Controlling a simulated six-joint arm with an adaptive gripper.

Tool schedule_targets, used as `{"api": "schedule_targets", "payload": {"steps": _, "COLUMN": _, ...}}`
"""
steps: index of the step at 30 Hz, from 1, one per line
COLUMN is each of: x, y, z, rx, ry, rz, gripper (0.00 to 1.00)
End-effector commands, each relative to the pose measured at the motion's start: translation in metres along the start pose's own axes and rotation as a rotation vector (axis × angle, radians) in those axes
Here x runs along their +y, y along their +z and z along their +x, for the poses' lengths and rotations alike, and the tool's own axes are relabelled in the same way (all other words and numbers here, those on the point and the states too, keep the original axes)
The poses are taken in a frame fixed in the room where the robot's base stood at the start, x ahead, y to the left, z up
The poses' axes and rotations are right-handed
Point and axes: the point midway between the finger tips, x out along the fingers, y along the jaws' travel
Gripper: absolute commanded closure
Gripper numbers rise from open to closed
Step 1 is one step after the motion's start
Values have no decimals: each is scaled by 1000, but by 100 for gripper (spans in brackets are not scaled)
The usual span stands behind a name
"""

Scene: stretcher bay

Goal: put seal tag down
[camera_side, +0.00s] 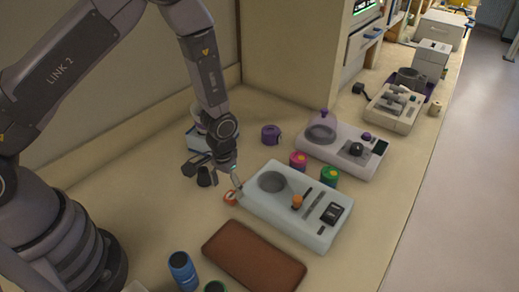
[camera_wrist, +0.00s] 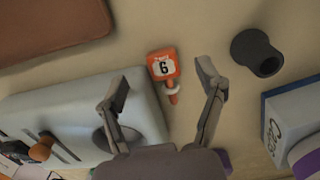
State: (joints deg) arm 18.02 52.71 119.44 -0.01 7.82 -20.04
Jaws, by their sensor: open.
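The seal tag (camera_wrist: 163,66) is orange with a white label reading 6 and a narrow pale-and-orange tail. It appears to lie on the counter, next to the left end of the pale tray-like unit (camera_side: 262,207). In the side view the tag (camera_side: 230,197) is small, by that unit's corner. My gripper (camera_wrist: 163,82) is open. In the wrist view its fingers are spread to either side of the tag's tail, with clear gaps and no visible contact. In the side view my gripper (camera_side: 214,174) is low, just behind the tag.
A dark cup (camera_wrist: 257,53) and a blue-and-white box (camera_wrist: 295,122) stand on the wrist view's right. A brown pad (camera_side: 253,258) lies in front of the pale unit. Pink (camera_side: 298,160) and green (camera_side: 329,176) containers stand behind it. Bare counter (camera_side: 150,215) extends left.

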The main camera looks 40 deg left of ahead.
Motion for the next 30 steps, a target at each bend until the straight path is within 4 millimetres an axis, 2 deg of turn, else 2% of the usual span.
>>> {"api": "schedule_targets", "payload": {"steps": 6, "x": -1, "y": 1, "z": 34, "rx": -3, "ry": -1, "rz": 0, "gripper": 30}}
{"api": "schedule_targets", "payload": {"steps": 10, "x": -1, "y": 0, "z": 42, "rx": -1, "ry": 0, "rz": 0, "gripper": 30}}
{"api": "schedule_targets", "payload": {"steps": 16, "x": 0, "y": 0, "z": 41, "rx": 0, "ry": 0, "rz": 0, "gripper": 30}}
{"api": "schedule_targets", "payload": {"steps": 27, "x": 0, "y": 0, "z": 41, "rx": 0, "ry": 0, "rz": 0, "gripper": 79}}
{"api": "schedule_targets", "payload": {"steps": 30, "x": 0, "y": 0, "z": 41, "rx": 0, "ry": 0, "rz": 0, "gripper": 84}}
